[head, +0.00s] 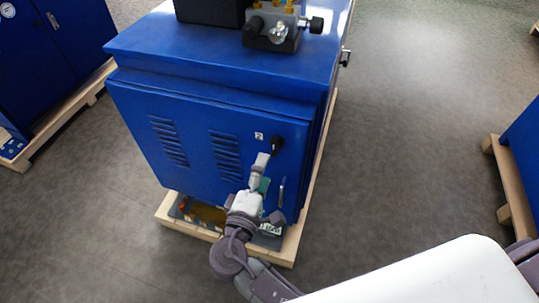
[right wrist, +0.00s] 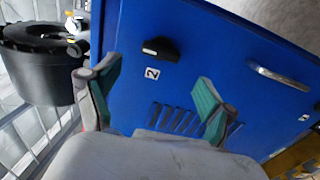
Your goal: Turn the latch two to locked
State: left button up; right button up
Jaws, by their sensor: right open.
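Latch two is a black turn knob (head: 277,146) on the blue cabinet door (head: 190,125), beside a white label "2" (head: 259,136). In the right wrist view the knob (right wrist: 160,48) is beyond the fingertips, and its long side runs roughly along the line of the metal door handle (right wrist: 280,77). My right gripper (head: 263,165) is in front of the door, just below the knob in the head view. In the right wrist view its two green-padded fingers (right wrist: 156,74) are apart with nothing between them, and no contact with the knob shows. My left gripper is not in view.
The cabinet stands on a wooden pallet (head: 285,255). A tool block with a black knob (head: 275,32) sits on its top. Other blue cabinets stand at the left (head: 50,55) and right (head: 525,135). Grey floor (head: 410,100) between them is clear. A black round object (right wrist: 35,65) shows in the right wrist view.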

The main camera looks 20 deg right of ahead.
jog(key=v, duration=0.5)
jog(key=shift+s+a, duration=0.1)
jog(key=shift+s, duration=0.05)
